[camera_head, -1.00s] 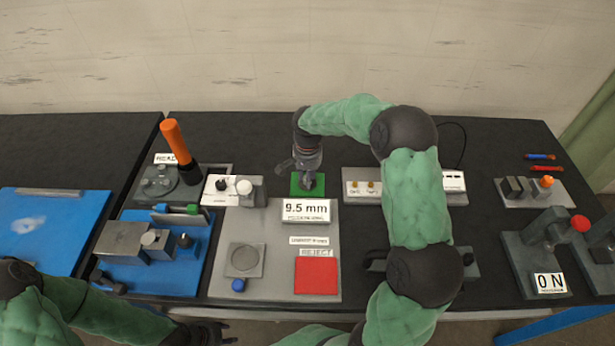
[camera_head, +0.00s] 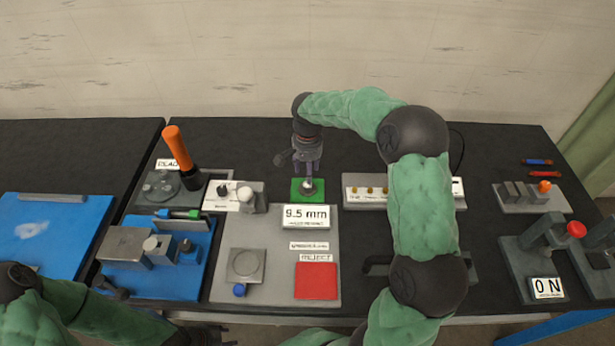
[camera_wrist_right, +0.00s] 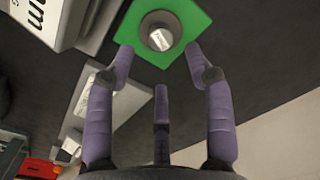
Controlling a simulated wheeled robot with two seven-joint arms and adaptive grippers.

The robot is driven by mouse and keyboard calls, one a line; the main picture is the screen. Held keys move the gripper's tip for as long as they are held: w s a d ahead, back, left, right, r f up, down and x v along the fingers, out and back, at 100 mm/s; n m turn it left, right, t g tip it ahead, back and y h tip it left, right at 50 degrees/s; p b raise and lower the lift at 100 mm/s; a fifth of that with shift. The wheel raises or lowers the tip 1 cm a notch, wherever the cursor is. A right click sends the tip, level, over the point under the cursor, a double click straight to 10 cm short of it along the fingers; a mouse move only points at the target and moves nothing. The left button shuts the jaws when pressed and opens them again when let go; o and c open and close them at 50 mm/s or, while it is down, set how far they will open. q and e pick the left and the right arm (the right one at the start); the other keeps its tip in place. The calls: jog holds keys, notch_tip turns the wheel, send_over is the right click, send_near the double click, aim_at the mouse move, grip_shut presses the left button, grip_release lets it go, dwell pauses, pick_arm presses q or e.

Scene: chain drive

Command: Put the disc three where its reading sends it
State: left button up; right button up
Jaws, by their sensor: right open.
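A small silver disc (camera_head: 308,187) sits on the green pad (camera_head: 298,195) behind the readout. The same disc (camera_wrist_right: 160,36) shows near the top of the right wrist view, on the green pad (camera_wrist_right: 192,14). My right gripper (camera_head: 302,165) is just behind and above the disc. Its fingers (camera_wrist_right: 160,62) are spread open, apart from the disc and empty. The readout (camera_head: 306,217) shows 9.5 mm. The red reject pad (camera_head: 316,281) is bare. My left gripper (camera_head: 205,336) is at the bottom edge, mostly cut off or dark.
A grey round-recess plate (camera_head: 246,265) with a blue knob stands left of the reject pad. A white block (camera_head: 236,197) and an orange-handled tool (camera_head: 181,157) stand farther left. A plate with brass pegs (camera_head: 352,196) is on the right, partly behind my right arm. A press (camera_head: 545,245) reads 0 N.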

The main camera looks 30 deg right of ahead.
notch_tip(320, 180, up, 6)
jog(key=shift+f+p, duration=0.2)
jog(key=shift+p, duration=0.25)
jog(key=shift+f, duration=0.1)
